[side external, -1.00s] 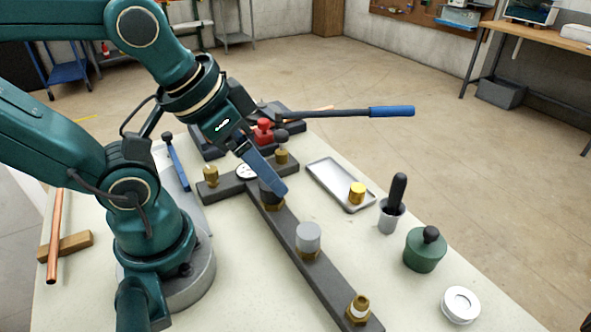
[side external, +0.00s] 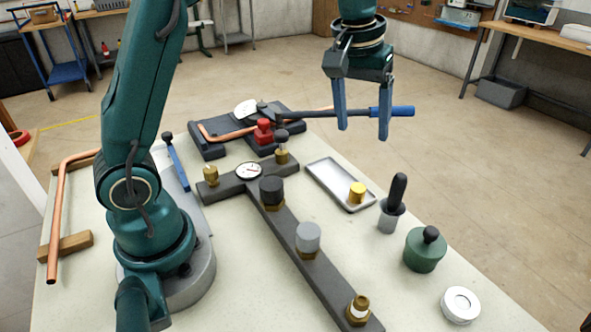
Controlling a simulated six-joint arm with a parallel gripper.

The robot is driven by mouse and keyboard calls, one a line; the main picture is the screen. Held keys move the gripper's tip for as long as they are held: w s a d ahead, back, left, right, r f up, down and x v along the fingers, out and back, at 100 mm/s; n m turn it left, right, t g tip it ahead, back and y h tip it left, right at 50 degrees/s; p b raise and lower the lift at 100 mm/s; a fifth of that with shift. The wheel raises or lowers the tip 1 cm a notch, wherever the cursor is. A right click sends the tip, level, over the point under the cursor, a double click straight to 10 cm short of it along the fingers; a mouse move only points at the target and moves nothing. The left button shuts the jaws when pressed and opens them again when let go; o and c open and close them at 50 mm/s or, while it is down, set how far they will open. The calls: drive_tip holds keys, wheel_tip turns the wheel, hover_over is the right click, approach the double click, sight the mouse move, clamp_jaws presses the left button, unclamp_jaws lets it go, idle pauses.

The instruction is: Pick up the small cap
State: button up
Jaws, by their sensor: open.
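A small brass-coloured cap (side external: 357,193) stands in the near end of a shallow grey metal tray (side external: 327,174) on the bench. My gripper (side external: 363,133) hangs in the air with its two blue fingers pointing down, spread apart and empty. In the picture it appears above the tray, with clear space between its fingertips and the cap. A dark cap (side external: 271,190) and a light grey cap (side external: 308,237) sit on brass fittings along a dark manifold bar (side external: 285,222).
A bare brass fitting (side external: 358,309) ends the bar. A black-handled tool in a grey cup (side external: 388,222), a green pot (side external: 425,253) and a white roll (side external: 460,305) stand at right. Behind is a pipe bender with a long blue-ended handle (side external: 392,111).

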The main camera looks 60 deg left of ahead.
drive_tip(key=g, duration=0.2)
hover_over(358, 188)
drive_tip(key=f, duration=0.7)
drive_tip(key=shift+w, duration=0.25)
drive_tip(key=shift+s+f, duration=0.2)
drive_tip(key=shift+f, duration=3.75)
clamp_jaws()
